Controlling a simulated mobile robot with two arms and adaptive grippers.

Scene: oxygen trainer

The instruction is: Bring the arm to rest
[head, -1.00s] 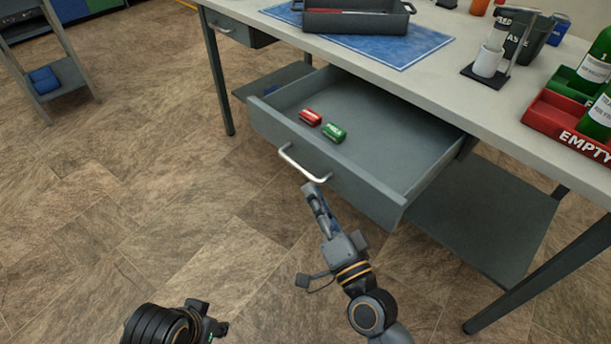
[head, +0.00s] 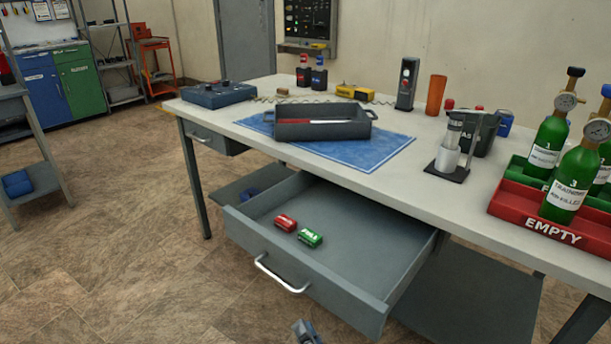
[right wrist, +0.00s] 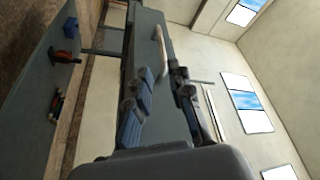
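My right gripper (head: 307,332) shows only as a fingertip part at the bottom edge of the head view, below and in front of the open drawer. In the right wrist view my right gripper (right wrist: 158,82) has its two fingers apart, with nothing between them. The drawer's pale handle (right wrist: 161,50) shows beyond the fingertips there; it also shows in the head view (head: 280,274), apart from the gripper. The grey drawer (head: 355,255) is pulled out and holds a red item (head: 285,222) and a green item (head: 310,237). My left gripper is out of view.
The table (head: 450,210) carries a grey tray (head: 350,129) on a blue mat (head: 375,155), a stand with a white cylinder (head: 447,160), and green bottles (head: 565,185) by a red "EMPTY" tray (head: 515,213). Open floor (head: 130,240) lies to the left.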

